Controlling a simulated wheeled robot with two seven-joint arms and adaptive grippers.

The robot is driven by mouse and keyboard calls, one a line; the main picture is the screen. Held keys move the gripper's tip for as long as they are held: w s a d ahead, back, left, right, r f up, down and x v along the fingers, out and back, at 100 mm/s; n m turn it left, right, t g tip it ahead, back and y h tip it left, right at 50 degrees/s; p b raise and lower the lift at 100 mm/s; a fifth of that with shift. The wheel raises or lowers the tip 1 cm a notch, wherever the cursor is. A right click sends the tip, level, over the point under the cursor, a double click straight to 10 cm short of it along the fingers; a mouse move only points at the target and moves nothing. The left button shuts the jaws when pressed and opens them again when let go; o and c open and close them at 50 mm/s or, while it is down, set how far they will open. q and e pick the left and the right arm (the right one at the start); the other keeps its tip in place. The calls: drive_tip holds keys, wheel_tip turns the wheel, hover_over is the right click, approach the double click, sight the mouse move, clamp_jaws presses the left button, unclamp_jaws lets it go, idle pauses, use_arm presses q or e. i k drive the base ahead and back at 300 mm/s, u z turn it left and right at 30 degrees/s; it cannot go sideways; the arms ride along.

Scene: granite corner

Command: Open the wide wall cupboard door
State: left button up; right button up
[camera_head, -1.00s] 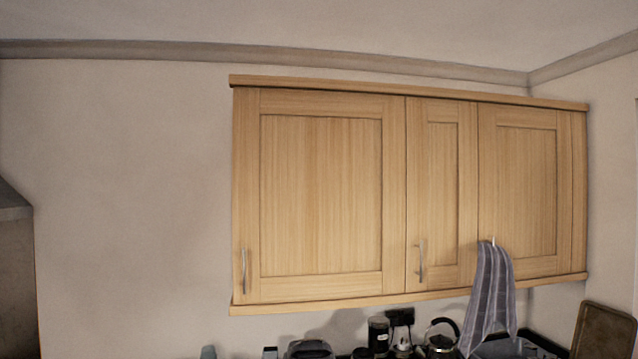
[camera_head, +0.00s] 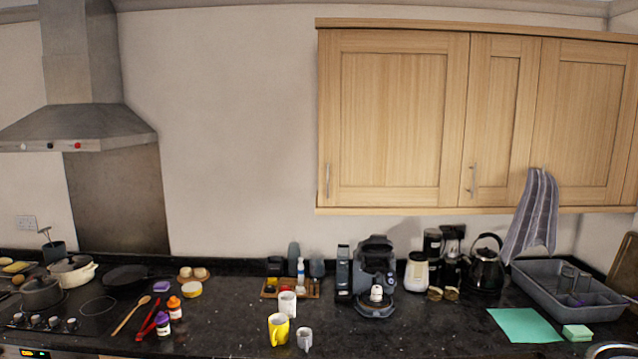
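The wall cupboard (camera_head: 480,24) hangs at the upper right of the head view, with three light wood doors. The wide door (camera_head: 395,115) on its left is shut. Its upright metal handle (camera_head: 327,180) sits at the door's lower left corner. The narrow middle door (camera_head: 490,110) is shut, with a handle (camera_head: 473,179) at its lower left. The right door (camera_head: 583,120) is also shut. A striped grey towel (camera_head: 533,215) hangs over the lower left part of the right door. Neither of my grippers shows in this view.
A black granite counter (camera_head: 230,335) runs below. Under the cupboard stand a coffee machine (camera_head: 375,275), a kettle (camera_head: 487,265) and a grey dish rack (camera_head: 570,290). Mugs, including a yellow one (camera_head: 278,329), stand near the front. A steel hood (camera_head: 80,125) is at left. The wall left of the cupboard is bare.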

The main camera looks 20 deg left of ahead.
sight(392, 102)
drive_tip(key=z, duration=0.3)
drive_tip(key=k, duration=0.25)
drive_tip(key=u, duration=1.7)
drive_tip(key=i, duration=1.5)
drive_tip(key=z, duration=0.85)
drive_tip(key=i, duration=0.6)
drive_tip(key=z, duration=0.65)
